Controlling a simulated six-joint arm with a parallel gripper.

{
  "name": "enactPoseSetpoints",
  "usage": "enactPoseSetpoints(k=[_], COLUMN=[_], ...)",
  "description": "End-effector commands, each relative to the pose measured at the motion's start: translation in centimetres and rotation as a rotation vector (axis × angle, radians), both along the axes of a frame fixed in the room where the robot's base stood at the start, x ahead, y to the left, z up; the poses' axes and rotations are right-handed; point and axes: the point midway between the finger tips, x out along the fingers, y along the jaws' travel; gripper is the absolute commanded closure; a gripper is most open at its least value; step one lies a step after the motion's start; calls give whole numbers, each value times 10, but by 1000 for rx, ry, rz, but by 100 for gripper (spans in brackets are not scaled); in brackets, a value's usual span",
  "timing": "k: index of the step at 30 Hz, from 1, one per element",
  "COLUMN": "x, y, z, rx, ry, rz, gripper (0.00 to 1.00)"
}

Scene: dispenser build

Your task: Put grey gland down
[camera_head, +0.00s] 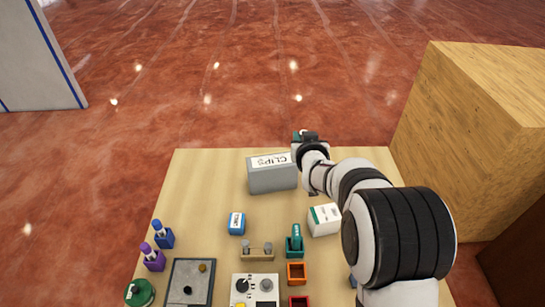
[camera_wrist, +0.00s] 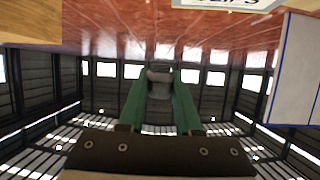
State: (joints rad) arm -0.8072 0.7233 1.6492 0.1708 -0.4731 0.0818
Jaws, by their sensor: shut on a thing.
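My gripper (camera_wrist: 160,95) has green fingers shut on the grey gland (camera_wrist: 160,82), a short grey piece between the fingertips in the wrist view. In the head view my gripper (camera_head: 304,137) is raised beside and above the right end of the grey CLIPS box (camera_head: 272,180). The gland cannot be made out there. A tan holder (camera_head: 257,256) with two grey upright pieces stands on the table, lower in the head view. The wrist view looks out level and upside down, with floor at the top and ceiling below.
The wooden table (camera_head: 200,190) is clear at its far left. A blue box (camera_head: 236,223), a white-green box (camera_head: 324,219), a green holder (camera_head: 294,247), an orange bin (camera_head: 296,280) and a dark-topped tray (camera_head: 190,282) stand nearer. A wooden block (camera_head: 480,130) rises at right.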

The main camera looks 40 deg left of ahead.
Motion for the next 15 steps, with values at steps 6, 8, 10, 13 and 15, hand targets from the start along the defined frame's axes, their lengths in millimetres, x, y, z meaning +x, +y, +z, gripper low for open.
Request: enactPoseSetpoints(k=[6,8,10,13,15], x=[-26,-29,-32,-33,-33], y=[62,72,79,82,82], z=[-41,-47,-51,-61,-74], rx=[-2,-1,0,-3,-4], ry=[1,-1,0,-2,0], rz=[4,3,1,0,0], gripper=[100,100,100,100,100])
